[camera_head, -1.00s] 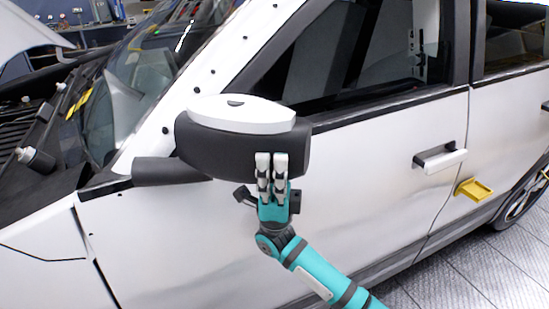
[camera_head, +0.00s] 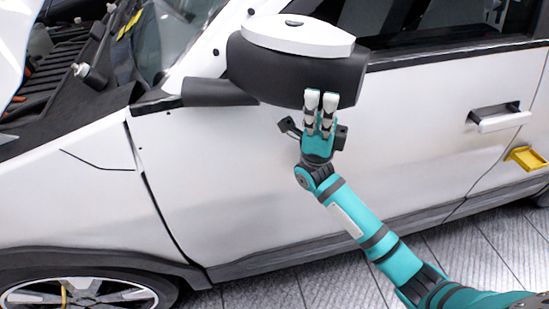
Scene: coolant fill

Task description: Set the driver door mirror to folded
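The driver door mirror (camera_head: 297,65) has a black housing with a white top cover. A black stalk (camera_head: 215,92) joins it to the white car near the front of the door window. The housing stands along the door side, pointing to the right in the view; its exact angle is hard to tell. My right gripper (camera_head: 321,100) has its two grey fingers pointing up, close together, in front of the lower right part of the housing. I see nothing between them. Whether the fingertips touch the housing cannot be told. My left gripper is not in view.
The white driver door (camera_head: 420,130) has a black-and-white handle (camera_head: 497,117). The front wheel (camera_head: 80,294) is at the lower left, beside the open engine bay (camera_head: 50,80). Tiled floor (camera_head: 470,250) is clear.

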